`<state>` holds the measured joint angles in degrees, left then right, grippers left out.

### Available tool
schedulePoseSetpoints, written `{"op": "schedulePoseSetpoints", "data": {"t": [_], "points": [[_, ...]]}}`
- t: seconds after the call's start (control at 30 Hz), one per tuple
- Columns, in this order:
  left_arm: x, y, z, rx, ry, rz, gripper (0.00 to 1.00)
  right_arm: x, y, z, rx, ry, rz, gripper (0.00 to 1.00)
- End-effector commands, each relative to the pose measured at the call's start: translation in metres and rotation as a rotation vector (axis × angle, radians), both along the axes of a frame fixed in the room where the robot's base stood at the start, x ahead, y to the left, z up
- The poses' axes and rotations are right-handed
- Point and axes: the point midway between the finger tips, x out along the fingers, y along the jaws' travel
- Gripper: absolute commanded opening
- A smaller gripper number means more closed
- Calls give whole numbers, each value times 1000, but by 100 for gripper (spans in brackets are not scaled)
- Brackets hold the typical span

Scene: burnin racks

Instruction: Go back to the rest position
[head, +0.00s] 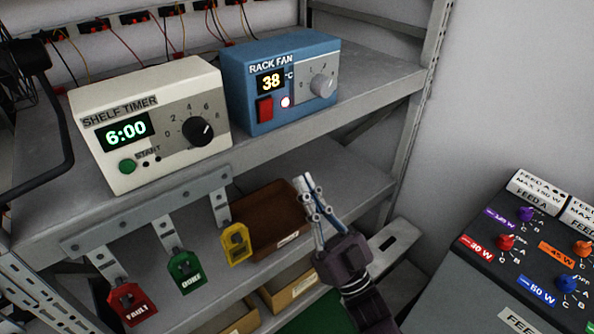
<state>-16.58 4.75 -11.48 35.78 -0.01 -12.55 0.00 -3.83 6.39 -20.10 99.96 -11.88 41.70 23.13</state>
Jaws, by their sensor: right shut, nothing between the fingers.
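My right gripper (307,186) is in the lower middle of the head view. Its fingers are together and hold nothing. They point up, in front of the lower shelf, and overlap the right end of a brown tray (268,208). The gripper's dark body and wrist run down to the bottom edge. I cannot make out my left gripper in this view.
A cream shelf timer (160,100) reading 6:00 and a blue rack fan box (235,70) reading 38 stand on the upper shelf. Red, green and yellow tags (132,302) hang from a bracket below. A dark panel with knobs (480,285) stands at right.

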Motion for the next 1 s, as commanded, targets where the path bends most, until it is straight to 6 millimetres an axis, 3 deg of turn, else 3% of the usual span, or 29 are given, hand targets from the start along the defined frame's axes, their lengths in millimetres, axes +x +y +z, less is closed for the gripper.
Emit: {"op": "schedulePoseSetpoints", "data": {"t": [0.13, 0.67, 0.77, 0.87, 0.97, 1.0], "points": [[-2, 0, -5, -1, 2, 0, 40, -7, -5, -11, -1, 0, -1, 0], [-14, -2, -6, -2, 19, 2, 40, -8, -6, -12, 0, 0, 0, 0], [-14, -3, -6, -3, 18, 3, 40, -5, -6, -20, -7, 19, -6, 0], [-14, -3, -6, -3, 18, 3, 40, 8, -8, -51, -34, 94, -32, 0], [-14, -3, -6, -3, 18, 2, 40, 27, -14, -109, -86, 231, -81, 0], [-14, -3, -6, -3, 18, 2, 40, 34, -18, -137, -111, 298, -104, 0]]}}
